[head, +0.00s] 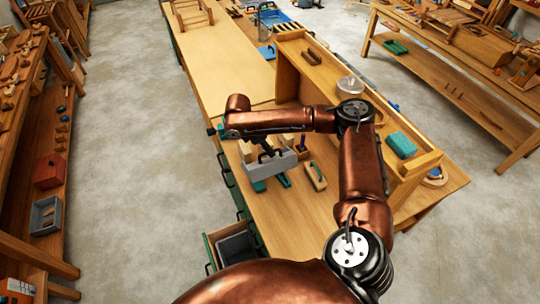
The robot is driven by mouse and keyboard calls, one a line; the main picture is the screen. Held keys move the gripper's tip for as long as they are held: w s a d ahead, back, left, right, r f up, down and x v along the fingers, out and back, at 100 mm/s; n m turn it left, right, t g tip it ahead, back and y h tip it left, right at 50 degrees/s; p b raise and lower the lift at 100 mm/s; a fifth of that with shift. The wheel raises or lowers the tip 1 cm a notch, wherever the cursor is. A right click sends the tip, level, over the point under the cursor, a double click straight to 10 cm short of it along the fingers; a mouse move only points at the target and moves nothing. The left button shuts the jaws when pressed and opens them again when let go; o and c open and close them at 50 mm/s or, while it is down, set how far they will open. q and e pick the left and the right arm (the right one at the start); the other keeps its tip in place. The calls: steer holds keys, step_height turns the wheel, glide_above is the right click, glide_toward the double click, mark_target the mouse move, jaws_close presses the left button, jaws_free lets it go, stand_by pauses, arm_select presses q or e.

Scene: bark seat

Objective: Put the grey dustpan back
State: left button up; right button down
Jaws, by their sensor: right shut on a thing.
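The grey dustpan (270,167) is over the workbench (300,222), in the middle of the head view. My right gripper (266,153) is at its upper edge, shut on it. The wrist and dark fingers partly cover the join, and I cannot tell whether the dustpan touches the bench top. My left gripper is not in view.
A green drawer (211,252) stands open at the bench's front. A wooden tool with a green part (316,177) lies right of the dustpan. A raised wooden shelf unit (287,82) runs along the back, with a teal box (402,144).

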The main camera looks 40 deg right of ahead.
steer(key=w+f, duration=0.1)
steer(key=d+f, duration=0.1)
steer(key=f, duration=0.1)
steer(key=w+d+f, duration=0.1)
steer(key=shift+w+f, duration=0.15)
steer(key=shift+w, duration=0.15)
steer(key=shift+w+d+f, duration=0.2)
steer(key=shift+d+f, duration=0.05)
steer(key=shift+f, duration=0.25)
steer(key=shift+f+p, duration=0.55)
steer(key=shift+f, duration=0.8)
steer(key=c, duration=2)
jaws_free()
steer(key=shift+f, duration=0.15)
steer(key=shift+c, duration=0.2)
